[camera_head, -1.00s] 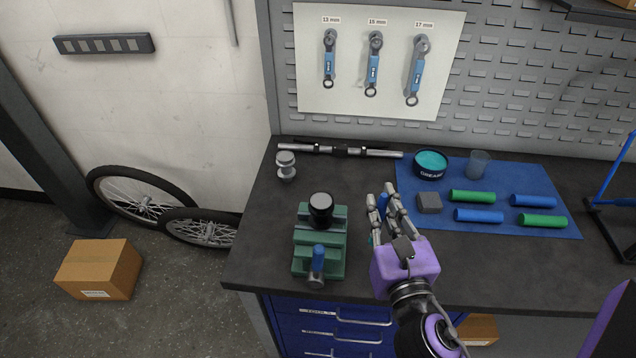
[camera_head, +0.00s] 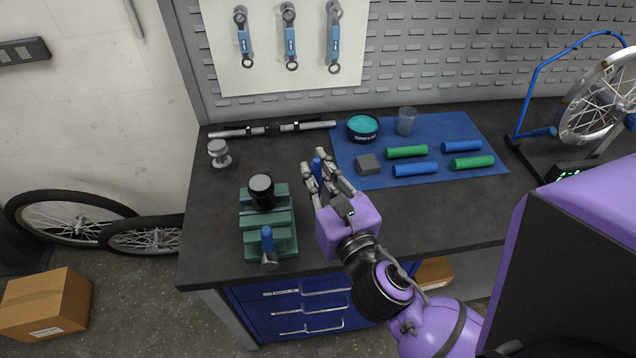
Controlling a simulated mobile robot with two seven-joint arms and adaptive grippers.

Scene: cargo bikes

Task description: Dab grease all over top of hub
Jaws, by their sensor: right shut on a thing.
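The hub (camera_head: 262,188), with a dark round top, stands upright in the green vise (camera_head: 283,217) near the bench's left front. My right gripper (camera_head: 325,173) is right of the hub, apart from it. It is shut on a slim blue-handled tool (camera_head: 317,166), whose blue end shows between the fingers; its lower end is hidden. The black grease tub (camera_head: 363,138), with teal grease inside, stands on the blue mat (camera_head: 440,125) behind and right of my right gripper. I cannot tell whether grease is on the hub's top. My left gripper is not in view.
The vise's blue-handled lever (camera_head: 267,243) stands at its front. A silver part (camera_head: 219,153) and an axle-like bar (camera_head: 230,131) lie farther back. A grey block (camera_head: 368,164), a clear cup (camera_head: 406,120) and blue and green grips (camera_head: 407,152) rest on the mat.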

